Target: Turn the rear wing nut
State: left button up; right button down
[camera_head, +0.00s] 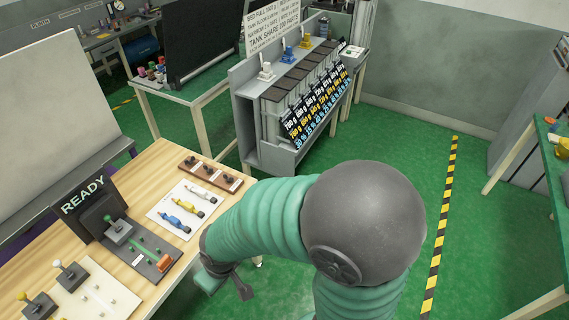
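I cannot pick out a wing nut for certain. A brown strip (223,179) with small dark knobs lies at the far end of the wooden table. My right arm comes up from the bottom and bends left at a dark round elbow. Its gripper (226,284) hangs by the table's right edge, apart from the stand. Its fingers are partly hidden and their opening is unclear. My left gripper is out of view.
The wooden table (158,160) holds a READY sign (84,196), a dark slider board (150,262) and a white card (170,221) with coloured fittings. Another table (185,97) with a black panel stands behind. Green floor (400,140) is clear right of the stand.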

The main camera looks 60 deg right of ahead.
aim_at(190, 162)
jog(key=z, duration=1.15)
jog(key=i+l+u, duration=0.15)
jog(key=i, duration=0.35)
jog(key=i+l+u, duration=0.2)
jog(key=i+l, duration=0.15)
jog(key=i, duration=0.15)
jog(key=i+l+u, duration=0.2)
jog(key=l+u, duration=0.25)
jog(key=i+l+u, duration=0.15)
jog(key=l+u, duration=0.25)
jog(key=l, duration=0.2)
jog(key=l+u, duration=0.85)
jog(key=l, duration=0.35)
jog(key=k+l+u, duration=0.1)
jog(key=l+u, duration=0.35)
jog(key=l, duration=0.1)
